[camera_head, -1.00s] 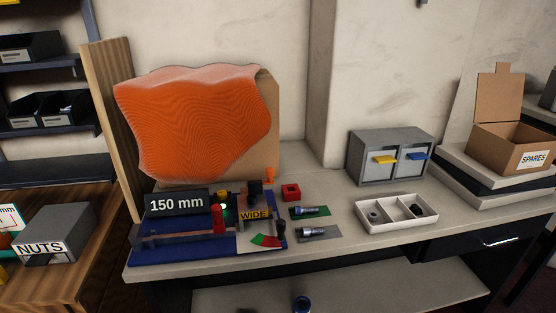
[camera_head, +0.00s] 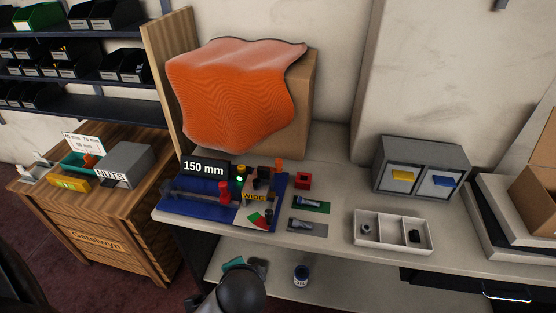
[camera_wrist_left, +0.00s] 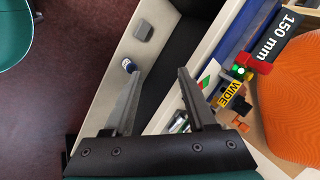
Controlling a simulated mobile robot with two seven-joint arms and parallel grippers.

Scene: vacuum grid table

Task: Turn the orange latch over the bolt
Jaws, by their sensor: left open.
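A small upright orange piece (camera_head: 278,165), perhaps the latch, stands at the back right of the blue gauge fixture (camera_head: 190,208). In the left wrist view an orange piece (camera_wrist_left: 241,126) shows beside the WIDE label. One bolt (camera_head: 308,202) lies on a green plate and another (camera_head: 304,226) on a grey plate, right of the fixture. Which bolt belongs to the latch I cannot tell. My left gripper (camera_wrist_left: 157,72) is open and empty, apart from the fixture, with the bench's front edge and lower shelf beyond its fingers. My right gripper is not in view.
A red block (camera_head: 303,181) stands behind the plates. A white divided tray (camera_head: 392,246) and a grey drawer unit (camera_head: 421,168) stand to the right. An orange cloth (camera_head: 235,95) drapes over a box behind. A blue-and-white can (camera_head: 301,275) stands on the lower shelf.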

